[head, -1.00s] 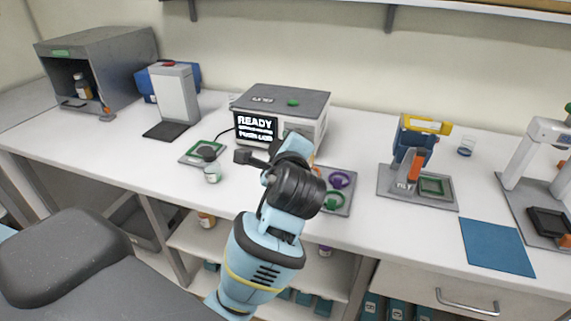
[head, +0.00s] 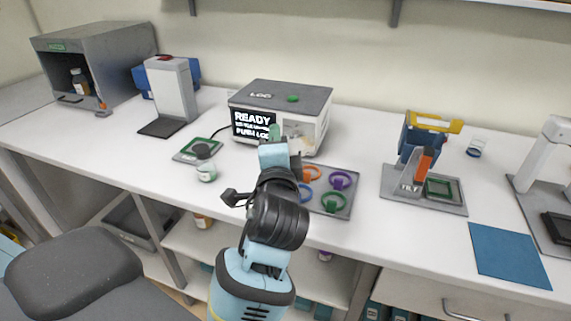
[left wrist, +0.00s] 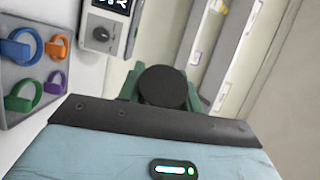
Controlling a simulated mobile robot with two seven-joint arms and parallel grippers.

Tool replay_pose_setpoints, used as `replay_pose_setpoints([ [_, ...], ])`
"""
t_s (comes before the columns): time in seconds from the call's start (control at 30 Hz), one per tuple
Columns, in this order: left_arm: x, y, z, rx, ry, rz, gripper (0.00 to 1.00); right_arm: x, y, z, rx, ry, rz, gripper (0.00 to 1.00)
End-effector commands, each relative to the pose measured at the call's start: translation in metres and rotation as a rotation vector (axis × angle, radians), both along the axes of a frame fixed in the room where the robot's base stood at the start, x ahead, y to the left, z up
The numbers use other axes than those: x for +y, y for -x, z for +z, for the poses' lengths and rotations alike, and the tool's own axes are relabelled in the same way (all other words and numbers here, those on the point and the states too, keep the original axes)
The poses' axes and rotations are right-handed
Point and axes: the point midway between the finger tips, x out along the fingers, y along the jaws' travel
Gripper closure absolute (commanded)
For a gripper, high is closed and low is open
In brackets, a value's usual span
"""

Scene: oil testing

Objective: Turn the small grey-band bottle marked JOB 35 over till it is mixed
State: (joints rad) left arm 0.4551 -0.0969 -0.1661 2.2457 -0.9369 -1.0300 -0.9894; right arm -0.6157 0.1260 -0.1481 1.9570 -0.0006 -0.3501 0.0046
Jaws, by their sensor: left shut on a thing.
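My left gripper (head: 275,132) is raised over the bench, in front of the LOG machine. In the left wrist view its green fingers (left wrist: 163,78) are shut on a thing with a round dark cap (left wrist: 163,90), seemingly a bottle. The cap faces the wrist camera; the body, band and any job mark are hidden, so I cannot tell whether it is the JOB 35 bottle. My right gripper is not in view.
The machine (head: 283,97) shows READY. A grey board (head: 343,206) with coloured rings lies right of my arm. A green-framed pad (head: 188,152), a white stand (head: 172,90) and an open cabinet (head: 110,65) with a brown bottle (head: 79,82) are left. A blue mat (head: 508,255) lies right.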

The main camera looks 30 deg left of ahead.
Motion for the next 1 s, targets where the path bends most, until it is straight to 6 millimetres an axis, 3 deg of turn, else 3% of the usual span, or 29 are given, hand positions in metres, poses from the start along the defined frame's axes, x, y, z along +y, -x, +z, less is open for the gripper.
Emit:
replay_pose_setpoints([
  [0.03, 0.000, -0.001, -0.009, -0.031, 0.029, 0.000, 0.88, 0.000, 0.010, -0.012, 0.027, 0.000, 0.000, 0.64],
  [0.17, 0.000, 0.000, -0.004, -0.100, 0.070, 0.001, 0.88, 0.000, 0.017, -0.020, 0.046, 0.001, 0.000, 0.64],
  [0.5, 0.000, 0.000, 0.001, -0.112, 0.073, 0.000, 0.88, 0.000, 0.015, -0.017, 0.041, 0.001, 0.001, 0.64],
  [0.57, 0.000, -0.001, -0.003, -0.131, 0.091, 0.000, 0.88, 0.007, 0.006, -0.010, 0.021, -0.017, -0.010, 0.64],
  [0.7, 0.000, -0.002, -0.012, -0.283, 0.202, 0.002, 0.88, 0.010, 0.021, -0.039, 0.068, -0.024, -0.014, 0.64],
  [1.0, 0.000, -0.001, -0.007, -0.547, 0.375, 0.003, 0.88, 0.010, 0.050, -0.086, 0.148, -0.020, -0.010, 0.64],
])
